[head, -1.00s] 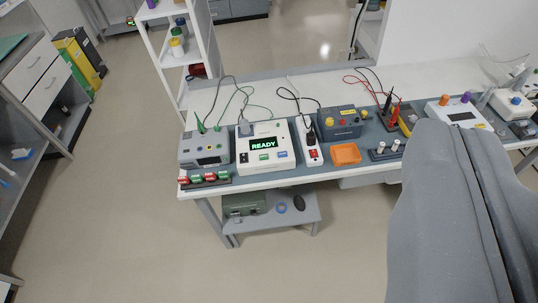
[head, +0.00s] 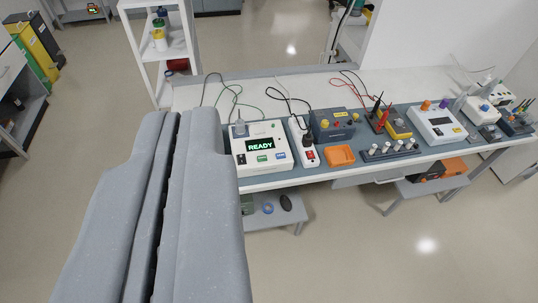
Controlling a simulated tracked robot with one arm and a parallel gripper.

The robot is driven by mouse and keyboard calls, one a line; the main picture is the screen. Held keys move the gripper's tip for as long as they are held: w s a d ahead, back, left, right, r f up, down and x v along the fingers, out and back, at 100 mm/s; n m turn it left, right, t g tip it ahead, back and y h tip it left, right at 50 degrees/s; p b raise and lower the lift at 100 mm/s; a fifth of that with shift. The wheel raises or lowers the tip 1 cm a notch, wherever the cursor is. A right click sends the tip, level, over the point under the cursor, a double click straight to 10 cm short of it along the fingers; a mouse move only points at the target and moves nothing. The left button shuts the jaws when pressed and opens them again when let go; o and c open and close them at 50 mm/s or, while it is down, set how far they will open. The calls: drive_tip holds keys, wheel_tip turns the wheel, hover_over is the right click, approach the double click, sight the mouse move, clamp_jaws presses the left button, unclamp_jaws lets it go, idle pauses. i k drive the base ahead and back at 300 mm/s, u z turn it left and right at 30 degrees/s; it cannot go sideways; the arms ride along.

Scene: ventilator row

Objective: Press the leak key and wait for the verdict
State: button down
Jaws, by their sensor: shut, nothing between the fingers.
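A white tester (head: 259,134) stands on the bench left of the middle of the view. Its dark display (head: 260,145) reads READY in green letters. Below the display are a green key (head: 262,159) and a blue key (head: 281,156). Their labels are too small to read, so I cannot tell which is the leak key. A grey plug piece sits at the tester's upper left. My gripper (head: 181,116) fills the left foreground, large and grey, with its two fingers together and empty. It appears apart from the tester, to its left in the picture, and hides the bench's left end.
A white power strip (head: 303,145) with a red switch stands right of the tester. Cables lie behind.

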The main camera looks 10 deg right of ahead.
sight(279, 156)
drive_tip(key=u, duration=0.1)
drive_tip(key=i, duration=1)
drive_tip(key=z, duration=0.1)
